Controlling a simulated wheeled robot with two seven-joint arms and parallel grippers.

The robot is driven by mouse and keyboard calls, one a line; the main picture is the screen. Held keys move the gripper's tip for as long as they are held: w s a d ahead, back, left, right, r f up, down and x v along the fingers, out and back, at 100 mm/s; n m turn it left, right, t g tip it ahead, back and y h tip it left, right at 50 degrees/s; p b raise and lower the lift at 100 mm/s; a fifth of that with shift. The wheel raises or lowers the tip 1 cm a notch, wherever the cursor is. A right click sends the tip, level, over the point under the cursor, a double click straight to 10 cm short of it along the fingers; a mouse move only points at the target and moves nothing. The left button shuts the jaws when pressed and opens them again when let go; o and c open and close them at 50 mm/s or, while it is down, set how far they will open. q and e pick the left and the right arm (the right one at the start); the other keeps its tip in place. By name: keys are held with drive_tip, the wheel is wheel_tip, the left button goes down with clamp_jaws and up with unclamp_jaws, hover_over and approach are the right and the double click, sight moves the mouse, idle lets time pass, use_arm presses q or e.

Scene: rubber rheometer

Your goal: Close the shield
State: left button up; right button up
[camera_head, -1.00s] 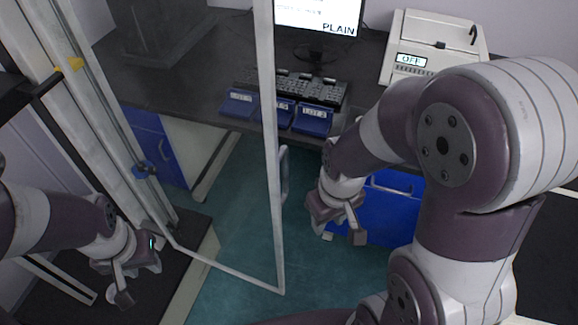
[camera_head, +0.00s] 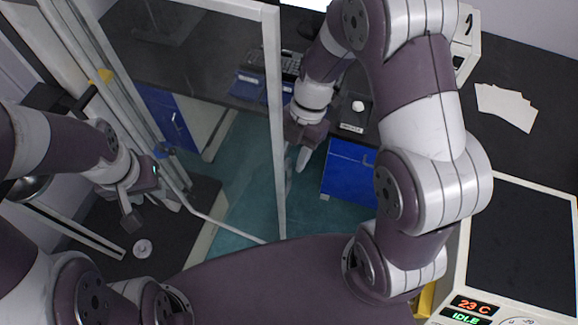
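The shield (camera_head: 276,120) is a clear panel in a pale metal frame. It stands open, swung out from the machine's post on the left, with its free upright edge near the middle of the view. My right gripper (camera_head: 303,160) is just right of that edge, pointing down. The handle on that edge is not clearly visible, and I cannot tell whether the gripper touches the shield. Its finger opening is hidden by the angle. My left gripper (camera_head: 148,208) hangs at lower left over the dark machine base, its fingers apart and empty.
A dark bench with blue trays (camera_head: 249,84) and a keyboard stands behind the shield. A blue drawer cabinet (camera_head: 347,172) is right of my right gripper. A panel reading 23 C (camera_head: 474,306) is at lower right.

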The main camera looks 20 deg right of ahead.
sight(289, 184)
drive_tip(key=x, duration=0.4)
drive_tip(key=shift+r+p, duration=0.1)
drive_tip(key=shift+p, duration=0.3)
drive_tip(key=shift+f, duration=0.3)
drive_tip(key=shift+s+a, duration=0.1)
clamp_jaws()
